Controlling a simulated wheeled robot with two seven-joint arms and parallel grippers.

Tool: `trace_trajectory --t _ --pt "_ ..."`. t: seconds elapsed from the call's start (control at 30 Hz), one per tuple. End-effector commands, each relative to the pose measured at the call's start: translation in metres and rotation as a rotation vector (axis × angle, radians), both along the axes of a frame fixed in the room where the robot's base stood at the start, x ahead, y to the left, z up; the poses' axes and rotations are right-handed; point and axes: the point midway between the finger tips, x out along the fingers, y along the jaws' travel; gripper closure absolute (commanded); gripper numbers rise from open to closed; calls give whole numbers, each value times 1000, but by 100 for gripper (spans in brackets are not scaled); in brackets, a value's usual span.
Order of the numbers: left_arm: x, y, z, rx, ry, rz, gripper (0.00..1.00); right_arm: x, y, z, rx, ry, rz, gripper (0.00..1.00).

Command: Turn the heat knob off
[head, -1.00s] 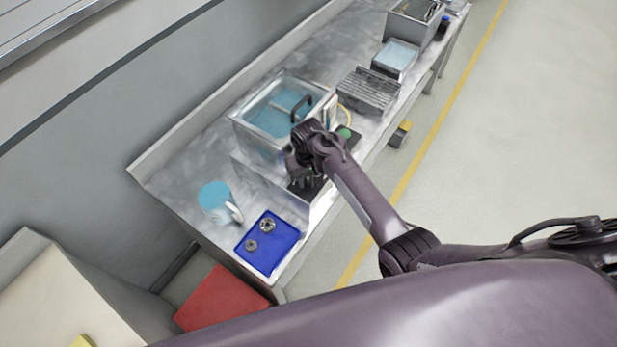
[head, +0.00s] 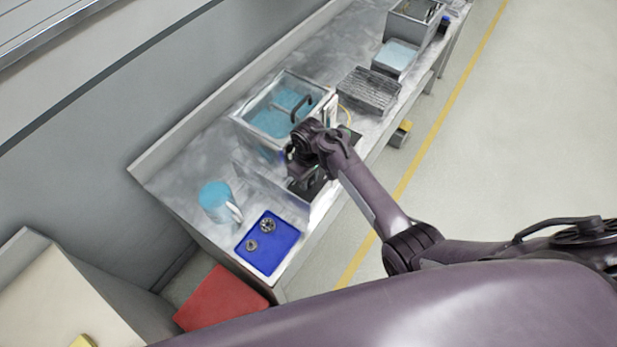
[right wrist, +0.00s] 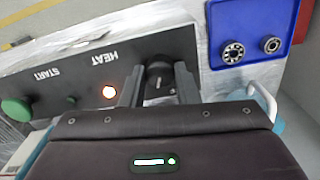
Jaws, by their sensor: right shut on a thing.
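The heat knob (right wrist: 158,80) is a black round knob with a pale mark, on the dark panel (right wrist: 60,82) labelled HEAT and START in the right wrist view. My right gripper (right wrist: 159,78) has one finger on each side of it and is shut on it. In the head view my right gripper (head: 303,178) is at the front of the machine, and its wrist hides the knob. An orange-red light (right wrist: 109,92) glows beside the knob. A green button (right wrist: 16,109) is at the panel's left end. My left gripper is not in view.
The clear-lidded bath (head: 268,127) with a dark handle stands behind my right wrist. A blue tray (head: 250,262) with two metal bearing rings and a blue pitcher (head: 213,197) are near the table's close end. A ribbed rack (head: 366,93) stands further along. A red box (head: 221,300) is below.

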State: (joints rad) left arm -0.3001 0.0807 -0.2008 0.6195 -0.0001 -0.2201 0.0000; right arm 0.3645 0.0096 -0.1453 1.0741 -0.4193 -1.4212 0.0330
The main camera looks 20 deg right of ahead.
Motion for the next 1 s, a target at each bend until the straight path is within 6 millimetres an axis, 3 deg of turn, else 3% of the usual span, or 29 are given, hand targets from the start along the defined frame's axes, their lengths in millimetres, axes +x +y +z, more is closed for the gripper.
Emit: trace_trajectory --t 0.6,1.0 --pt "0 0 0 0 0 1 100 1 -1 0 -2 1 555 95" --pt "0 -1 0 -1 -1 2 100 1 -1 0 -1 0 743 95"
